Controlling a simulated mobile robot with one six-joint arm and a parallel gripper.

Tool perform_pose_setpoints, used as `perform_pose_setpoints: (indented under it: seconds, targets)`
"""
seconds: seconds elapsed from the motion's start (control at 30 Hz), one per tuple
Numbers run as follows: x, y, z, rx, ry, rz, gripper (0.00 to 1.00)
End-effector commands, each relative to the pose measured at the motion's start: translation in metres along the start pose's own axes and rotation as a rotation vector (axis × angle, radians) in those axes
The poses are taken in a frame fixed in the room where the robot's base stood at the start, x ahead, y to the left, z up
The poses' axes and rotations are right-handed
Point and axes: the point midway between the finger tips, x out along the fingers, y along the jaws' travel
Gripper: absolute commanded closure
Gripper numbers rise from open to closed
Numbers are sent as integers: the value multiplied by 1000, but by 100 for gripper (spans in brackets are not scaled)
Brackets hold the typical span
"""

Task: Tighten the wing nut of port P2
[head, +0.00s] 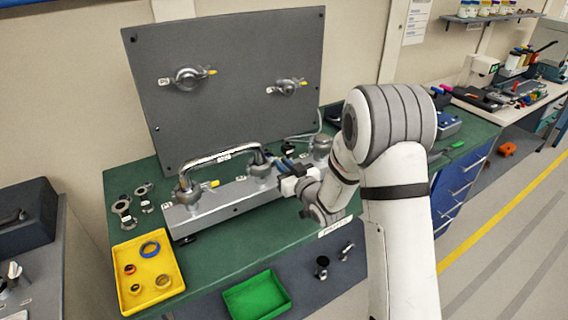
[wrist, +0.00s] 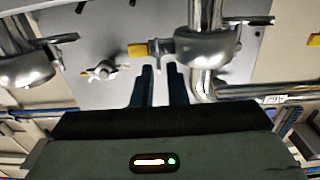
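The manifold (head: 235,200) on the bench carries clamped ports along its top. The left port clamp (head: 189,193) has a yellow-tipped wing nut (head: 214,184) on its right. The middle clamp (head: 261,171) is beside my gripper (head: 283,169), which hides its right side. In the wrist view a round metal clamp (wrist: 205,46) has a yellow-tipped wing nut (wrist: 139,50) just beyond my gripper (wrist: 162,68). My two dark fingers are apart with nothing between them; I cannot tell if they touch the nut. I cannot read a P2 label.
A bent metal pipe (head: 222,155) joins the left and middle ports. A grey upright panel (head: 240,50) with two more clamps stands behind. A yellow tray (head: 124,277) with rings and an empty green tray (head: 257,300) stand in front. Loose flanged fittings (head: 122,207) lie at left.

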Motion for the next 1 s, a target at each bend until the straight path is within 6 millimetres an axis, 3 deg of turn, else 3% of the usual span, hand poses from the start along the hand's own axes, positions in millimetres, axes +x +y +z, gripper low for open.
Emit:
perform_pose_setpoints:
  seconds: [0.17, 0.33, 0.77, 1.0]
  targets:
    - [0, 0, 0, 0, 0, 1, 88]
    - [0, 1, 0, 0, 0, 1, 100]
    - [-1, 1, 1, 13, 0, 1, 100]
    - [0, 3, 3, 110, 1, 1, 100]
